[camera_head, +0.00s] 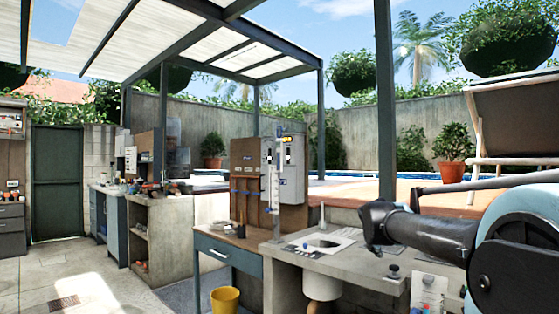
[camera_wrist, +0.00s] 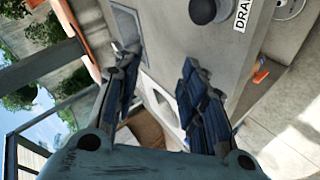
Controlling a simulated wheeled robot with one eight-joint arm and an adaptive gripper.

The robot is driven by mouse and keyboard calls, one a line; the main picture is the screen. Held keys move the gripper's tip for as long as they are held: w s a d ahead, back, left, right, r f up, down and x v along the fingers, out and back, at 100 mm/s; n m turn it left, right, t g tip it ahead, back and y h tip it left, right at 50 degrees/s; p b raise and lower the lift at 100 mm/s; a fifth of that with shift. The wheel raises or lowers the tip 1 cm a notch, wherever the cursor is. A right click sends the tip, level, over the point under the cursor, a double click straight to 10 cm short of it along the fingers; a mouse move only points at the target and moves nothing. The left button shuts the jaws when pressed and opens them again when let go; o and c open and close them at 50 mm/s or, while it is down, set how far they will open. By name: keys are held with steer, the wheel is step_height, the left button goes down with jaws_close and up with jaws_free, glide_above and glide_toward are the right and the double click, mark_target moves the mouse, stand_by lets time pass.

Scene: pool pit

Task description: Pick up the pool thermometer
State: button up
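I cannot make out the pool thermometer for certain in either view. In the head view, a slim pale upright piece (camera_head: 322,216) stands at the back of the grey counter (camera_head: 345,262), but it is too small to identify. In the wrist view, my gripper (camera_wrist: 155,62) is open, with its two dark ribbed fingers apart and nothing seen between them. Beyond the fingers lies a grey surface with a white-edged opening (camera_wrist: 152,88). In the head view, my arm reaches in from the right over the counter; the gripper's fingers cannot be made out there.
A wooden table (camera_head: 205,240) with a blue front stands left of the counter, a yellow bucket (camera_head: 225,300) before it. A tall pale upright (camera_head: 275,178) rises beside a grey box (camera_head: 291,170). A dark post (camera_head: 385,110) stands behind my arm. Open paved floor (camera_head: 95,280) lies at left.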

mark_target(282, 142)
steer(key=w+a+r+n+t+y, duration=0.2)
steer(key=w+a+r+n+t, duration=0.15)
steer(key=w+r+n, duration=0.7)
steer(key=w+a+r+n+t+y, duration=0.2)
steer(key=w+r+n+t, duration=0.3)
steer(key=r, duration=1.1)
steer(key=w+a+r+n+g+y, duration=0.2)
steer(key=a+r+n+g+y, duration=0.25)
steer(key=a+n+y, duration=0.55)
steer(key=w+a+r+n+g+y, duration=0.35)
steer(key=a+r+n, duration=0.35)
steer(key=n, duration=0.6)
steer(key=shift+y, duration=0.35)
steer(key=x, duration=1.1)
steer(key=f+x, duration=0.1)
steer(key=x, duration=0.4)
steer(key=shift+s+a+f, duration=0.1)
steer(key=shift+a, duration=0.5)
jaws_close()
